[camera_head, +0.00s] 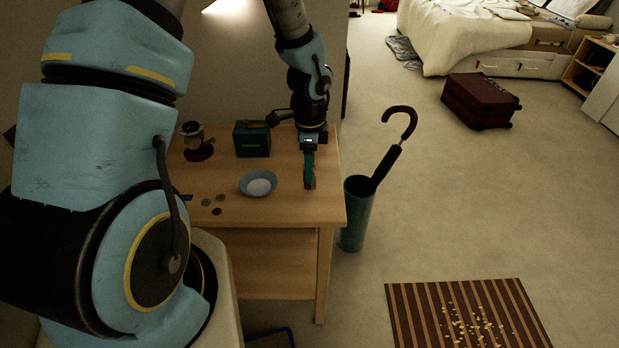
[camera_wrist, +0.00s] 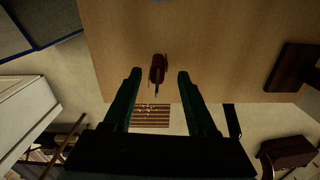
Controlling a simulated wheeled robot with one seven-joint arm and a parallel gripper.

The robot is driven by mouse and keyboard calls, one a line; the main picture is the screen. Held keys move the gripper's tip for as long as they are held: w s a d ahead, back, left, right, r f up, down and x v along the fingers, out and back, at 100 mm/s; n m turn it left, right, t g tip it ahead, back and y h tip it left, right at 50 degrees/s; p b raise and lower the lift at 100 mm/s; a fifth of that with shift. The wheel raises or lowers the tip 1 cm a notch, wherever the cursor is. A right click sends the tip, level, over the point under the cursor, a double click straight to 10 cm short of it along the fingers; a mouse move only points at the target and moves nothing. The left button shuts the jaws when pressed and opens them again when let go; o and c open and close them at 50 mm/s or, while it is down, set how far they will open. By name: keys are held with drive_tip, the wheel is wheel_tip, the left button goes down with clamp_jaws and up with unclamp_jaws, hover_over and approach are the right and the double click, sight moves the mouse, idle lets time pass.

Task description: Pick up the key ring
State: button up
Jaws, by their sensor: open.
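A small dark red object with thin metal parts, which looks like the key ring (camera_wrist: 157,70), lies on the wooden table near its edge in the wrist view. It sits between the two spread fingertips of my gripper (camera_wrist: 159,75), with a gap on each side. In the head view my gripper (camera_head: 309,182) points down over the right part of the table (camera_head: 270,211). A reddish bit shows at its fingertips there, but the fingers hide most of the key ring. I cannot tell the exact height of the fingers above the tabletop.
A blue bowl (camera_head: 258,183), several coins (camera_head: 217,211), a green box (camera_head: 252,140) and a dark stand-like item (camera_head: 197,148) share the table. A teal umbrella stand (camera_head: 356,215) with an umbrella stands beside its right edge. A striped mat (camera_head: 400,315) and maroon suitcase (camera_head: 480,100) lie beyond.

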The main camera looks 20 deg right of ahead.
sight(309, 188)
drive_tip(key=shift+s+a+f+p, duration=0.1)
drive_tip(key=shift+f+p, duration=0.25)
drive_tip(key=shift+f, duration=1.35)
drive_tip(key=shift+c, duration=0.4)
clamp_jaws()
